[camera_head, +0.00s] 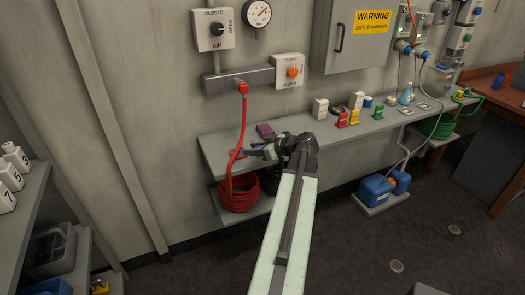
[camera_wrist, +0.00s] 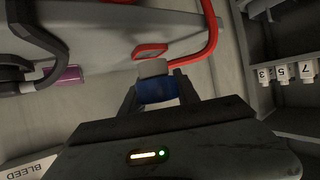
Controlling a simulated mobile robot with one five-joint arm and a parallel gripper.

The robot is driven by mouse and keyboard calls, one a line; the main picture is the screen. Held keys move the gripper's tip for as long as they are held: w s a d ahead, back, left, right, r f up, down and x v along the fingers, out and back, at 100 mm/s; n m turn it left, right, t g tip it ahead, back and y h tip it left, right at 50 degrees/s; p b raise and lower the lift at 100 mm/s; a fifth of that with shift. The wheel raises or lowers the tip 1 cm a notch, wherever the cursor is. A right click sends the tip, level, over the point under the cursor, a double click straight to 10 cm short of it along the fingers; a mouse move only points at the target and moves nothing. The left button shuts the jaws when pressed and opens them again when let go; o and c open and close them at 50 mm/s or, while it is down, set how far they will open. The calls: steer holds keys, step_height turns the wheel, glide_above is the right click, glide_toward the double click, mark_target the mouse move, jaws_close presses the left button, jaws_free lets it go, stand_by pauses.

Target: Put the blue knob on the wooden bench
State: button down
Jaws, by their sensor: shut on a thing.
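My gripper (camera_head: 264,150) reaches out over the left end of the grey wall shelf in the head view. In the wrist view its two fingers (camera_wrist: 157,92) are shut on a blue piece with a pale end, which looks like the blue knob (camera_wrist: 157,88). In the head view I cannot make out the knob at the gripper. The wooden bench (camera_head: 508,98) stands at the far right of the head view, partly cut off by the frame edge.
The grey wall shelf (camera_head: 215,150) carries several small boxes and a purple block (camera_head: 265,130). A red hose (camera_head: 242,135) hangs close beside my gripper. Blue canisters (camera_head: 376,190) stand low at right. A rack with numbered blocks (camera_head: 16,155) is at left. Dark floor lies open in front.

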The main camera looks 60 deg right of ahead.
steer(key=shift+w, duration=0.15)
steer(key=b, duration=0.1)
glide_above(250, 142)
steer(key=shift+a+f, duration=0.1)
steer(key=shift+f, duration=0.6)
steer(key=f+b, duration=0.4)
steer(key=shift+d, duration=0.3)
steer(key=shift+r, duration=0.25)
steer(key=shift+f, duration=0.1)
steer(key=c, duration=1.3)
jaws_free()
steer(key=shift+f, duration=0.1)
steer(key=shift+o, duration=0.6)
